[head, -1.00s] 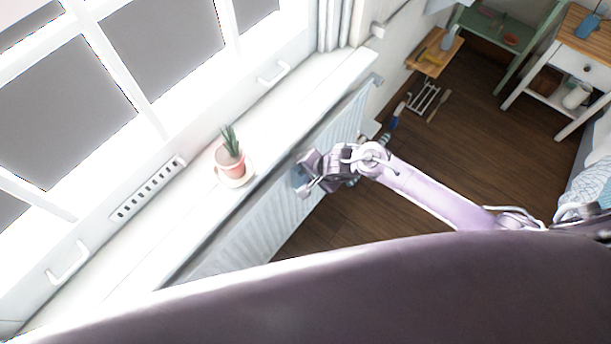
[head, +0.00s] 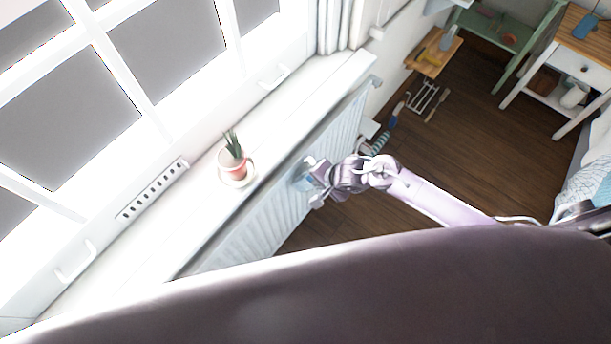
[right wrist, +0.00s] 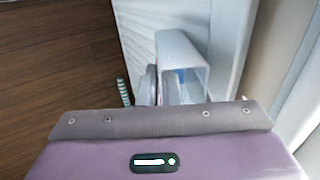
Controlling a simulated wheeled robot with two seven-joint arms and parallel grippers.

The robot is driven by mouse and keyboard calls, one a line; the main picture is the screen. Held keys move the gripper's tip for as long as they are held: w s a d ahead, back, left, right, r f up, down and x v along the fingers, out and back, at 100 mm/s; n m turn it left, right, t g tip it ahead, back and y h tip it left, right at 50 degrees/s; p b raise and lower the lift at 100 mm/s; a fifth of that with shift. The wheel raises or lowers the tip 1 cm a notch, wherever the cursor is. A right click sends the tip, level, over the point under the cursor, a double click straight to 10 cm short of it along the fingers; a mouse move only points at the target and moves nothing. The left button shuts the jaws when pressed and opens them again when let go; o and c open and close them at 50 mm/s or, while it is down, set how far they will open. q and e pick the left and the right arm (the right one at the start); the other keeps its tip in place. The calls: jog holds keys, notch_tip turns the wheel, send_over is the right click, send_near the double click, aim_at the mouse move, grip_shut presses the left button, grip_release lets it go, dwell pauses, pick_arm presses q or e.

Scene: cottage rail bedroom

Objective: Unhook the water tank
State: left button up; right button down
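The water tank (right wrist: 182,48) is a pale, open-topped box against the white ribbed radiator in the right wrist view. Something blue shows inside it. In the head view it is a small light-blue patch (head: 302,178) at the radiator, mostly hidden by my right gripper (head: 314,182). My right gripper is at the tank. In the right wrist view its grey fingertips (right wrist: 160,88) are close together at the tank's left wall, one outside and one seemingly inside. Whether they grip the wall is unclear. The hook is hidden. My left gripper is out of view.
The radiator (head: 262,233) stands below a white windowsill (head: 285,115) with a potted plant (head: 236,166). Brushes and tools lie on the wooden floor (head: 430,180) by the wall. A wooden-topped table (head: 582,40) stands at upper right.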

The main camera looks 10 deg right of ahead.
jog(key=shift+s+d+r+p, duration=0.15)
jog(key=shift+s+r+p, duration=0.05)
jog(key=shift+r+p, duration=0.25)
jog(key=shift+s+d+f+p, duration=0.2)
jog(key=shift+s+d+p, duration=0.15)
jog(key=shift+s, duration=0.2)
jog(key=shift+s+d+f+p, duration=0.15)
jog(key=shift+s+d+p, duration=0.1)
jog(key=shift+s+d, duration=0.25)
jog(key=s+d+r+p, duration=0.3)
jog(key=s+p, duration=0.2)
jog(key=p, duration=0.1)
jog(key=shift+d+p, duration=0.35)
jog(key=shift+w, duration=0.1)
